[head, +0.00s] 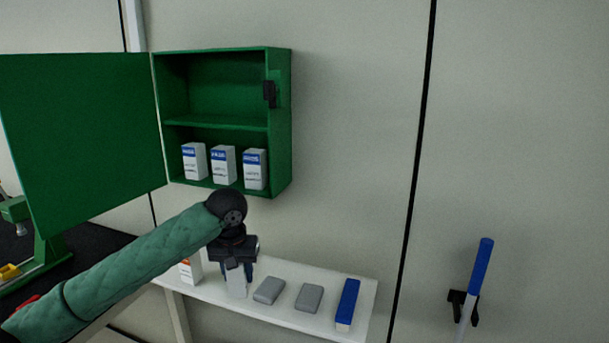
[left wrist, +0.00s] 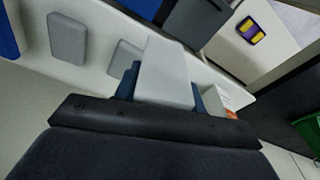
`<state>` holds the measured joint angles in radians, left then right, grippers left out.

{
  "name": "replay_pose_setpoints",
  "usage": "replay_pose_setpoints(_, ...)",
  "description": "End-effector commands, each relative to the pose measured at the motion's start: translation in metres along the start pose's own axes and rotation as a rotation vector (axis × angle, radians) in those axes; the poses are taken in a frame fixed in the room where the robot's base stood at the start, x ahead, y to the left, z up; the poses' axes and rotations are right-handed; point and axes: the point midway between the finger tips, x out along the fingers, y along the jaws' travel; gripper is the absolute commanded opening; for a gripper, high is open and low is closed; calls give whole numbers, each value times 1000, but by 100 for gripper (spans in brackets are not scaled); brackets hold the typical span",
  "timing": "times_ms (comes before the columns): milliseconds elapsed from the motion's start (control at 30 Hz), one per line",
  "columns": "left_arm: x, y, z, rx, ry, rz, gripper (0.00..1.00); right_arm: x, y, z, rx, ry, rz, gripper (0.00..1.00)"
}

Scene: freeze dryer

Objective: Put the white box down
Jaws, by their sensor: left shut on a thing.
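The white box (head: 237,285) is in my left gripper (head: 238,264), at the left part of the white shelf (head: 362,310). In the left wrist view the box (left wrist: 167,72) stands out between two dark blue fingers (left wrist: 165,88). The gripper is shut on it and points down. In the head view the box's lower end is over or on the shelf; I cannot tell if it touches. Its upper part is hidden by the gripper. My right gripper is not in view.
Beside the box are an orange-and-white box (head: 190,268), two grey blocks (head: 269,290) and a blue-and-white box (head: 347,303). Above, an open green cabinet (head: 281,125) holds three white-and-blue boxes (head: 223,166); its door (head: 80,135) swings out left. A blue-and-white rod (head: 480,268) hangs on the right wall.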

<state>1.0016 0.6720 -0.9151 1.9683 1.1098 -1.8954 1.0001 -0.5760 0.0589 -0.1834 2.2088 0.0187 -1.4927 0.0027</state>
Motion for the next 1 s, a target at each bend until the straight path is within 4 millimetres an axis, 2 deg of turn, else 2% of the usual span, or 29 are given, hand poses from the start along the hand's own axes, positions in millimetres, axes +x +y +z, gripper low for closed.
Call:
replay_pose_setpoints(600,128,-36,108,-29,-4,-5,18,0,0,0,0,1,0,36)
replay_pose_setpoints(800,155,-41,132,-34,-1,-5,18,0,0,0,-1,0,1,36)
replay_pose_setpoints(1000,165,-40,141,-35,0,-4,18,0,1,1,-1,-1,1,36)
